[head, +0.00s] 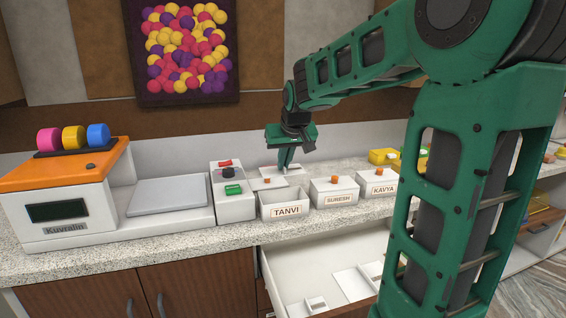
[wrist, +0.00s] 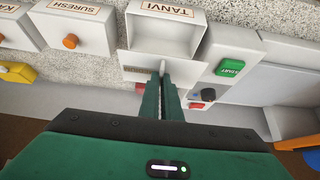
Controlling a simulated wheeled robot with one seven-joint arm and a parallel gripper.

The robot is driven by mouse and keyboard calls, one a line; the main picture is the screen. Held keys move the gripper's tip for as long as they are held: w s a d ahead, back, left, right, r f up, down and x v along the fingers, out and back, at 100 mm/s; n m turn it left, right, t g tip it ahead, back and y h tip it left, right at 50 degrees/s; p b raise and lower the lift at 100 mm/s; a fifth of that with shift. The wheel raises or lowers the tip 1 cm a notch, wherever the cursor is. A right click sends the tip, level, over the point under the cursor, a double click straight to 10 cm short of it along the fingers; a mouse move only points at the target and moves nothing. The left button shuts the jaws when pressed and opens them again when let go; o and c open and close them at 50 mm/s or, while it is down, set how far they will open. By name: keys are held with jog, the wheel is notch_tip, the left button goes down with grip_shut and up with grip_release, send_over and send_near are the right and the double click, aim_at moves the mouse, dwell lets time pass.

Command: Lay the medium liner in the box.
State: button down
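The open white box labelled TANVI (head: 285,211) stands on the counter, its inside bare in the wrist view (wrist: 166,37). My gripper (head: 286,166) points down just behind this box. In the wrist view its fingers (wrist: 163,80) are close together on the thin upright tab of a flat white liner (wrist: 185,71). The liner is at the box's rear edge, outside its opening. I cannot tell whether it touches the counter or box. Its size mark is not readable.
Closed boxes SURESH (head: 334,192) and KAVYA (head: 378,185) stand to the right. A control unit with red and green buttons (head: 232,192) and a scale (head: 170,194) are left. Below, an open drawer (head: 290,266) holds white pieces with upright tabs.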

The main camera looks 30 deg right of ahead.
notch_tip(320, 180, down, 7)
jog(key=shift+f, duration=0.2)
dwell(0.5)
jog(key=shift+f, duration=0.15)
dwell(0.7)
jog(key=shift+f, duration=0.2)
dwell(0.4)
jog(key=shift+f, duration=1)
jog(key=shift+f, duration=0.1)
jog(key=shift+f, duration=1.1)
jog(key=shift+f, duration=0.1)
jog(key=shift+f, duration=0.4)
